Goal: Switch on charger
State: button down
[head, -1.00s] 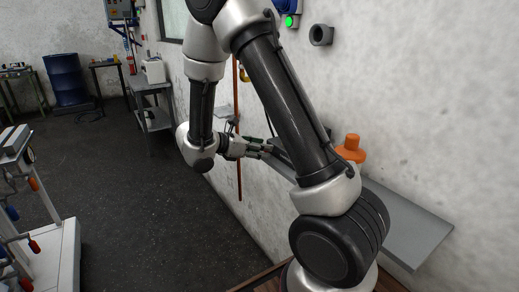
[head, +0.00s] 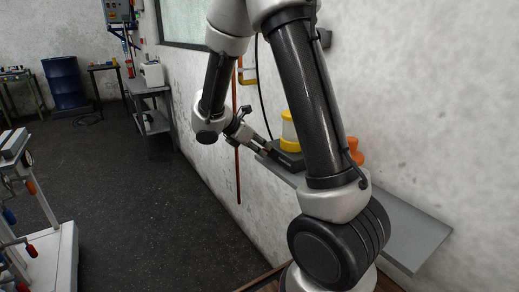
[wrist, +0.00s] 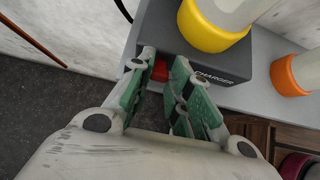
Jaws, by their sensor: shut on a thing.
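The charger (wrist: 235,62) is a dark grey box marked CHARGER, on a grey wall shelf; in the head view the charger (head: 289,161) shows just left of my arm. A red switch (wrist: 160,71) is on its front face, seen between my fingers in the wrist view. My gripper (wrist: 164,78), with green finger pads, is at that face and shut on the red switch. In the head view my gripper (head: 262,150) reaches the charger from the left. The fingers partly hide the switch, so its position cannot be told.
A pale cylinder with a yellow base (wrist: 212,28) stands on the charger. An orange-based one (wrist: 292,76) stands beside it on the shelf (head: 410,228). A vertical brown pipe (head: 238,165) runs down the wall left of the shelf. The floor to the left is largely open.

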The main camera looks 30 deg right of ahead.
jog(key=c, duration=1.3)
grip_release()
jog(key=v, duration=1.2)
jog(key=shift+w, duration=0.1)
